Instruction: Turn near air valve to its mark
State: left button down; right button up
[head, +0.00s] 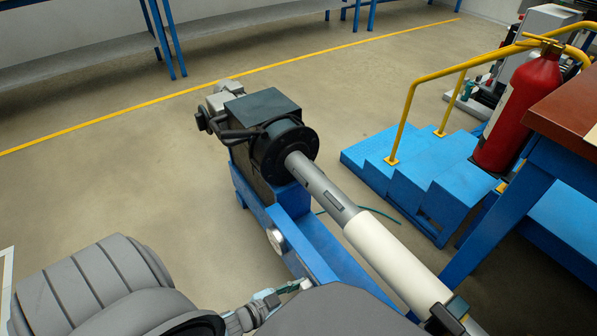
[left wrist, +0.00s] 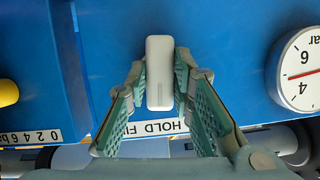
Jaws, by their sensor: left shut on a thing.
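The air valve's pale grey lever handle (left wrist: 160,72) stands out from a blue panel in the left wrist view. It points straight up and down in that picture. My left gripper (left wrist: 160,82) has its green pads on both sides of the handle and is shut on it. In the head view my left gripper (head: 286,292) is at the near side of the blue machine frame (head: 345,262), below the gauge. The valve cannot be made out there. The valve's mark is not clearly visible. My right gripper is not in view.
A round pressure gauge (left wrist: 303,68) sits right of the handle; it also shows in the head view (head: 275,241). A label strip reading "HOLD FI" (left wrist: 171,126) is partly covered by my gripper. A yellow knob (left wrist: 7,92) is at left. Blue steps (head: 415,175) stand beyond the winder shaft (head: 385,255).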

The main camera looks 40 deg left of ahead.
pick_arm(q)
jog(key=shift+n+h, duration=0.4)
dwell(0.3)
jog(key=c, duration=1.4)
grip_release()
jog(key=v, duration=1.2)
jog(key=shift+a+r, duration=0.1)
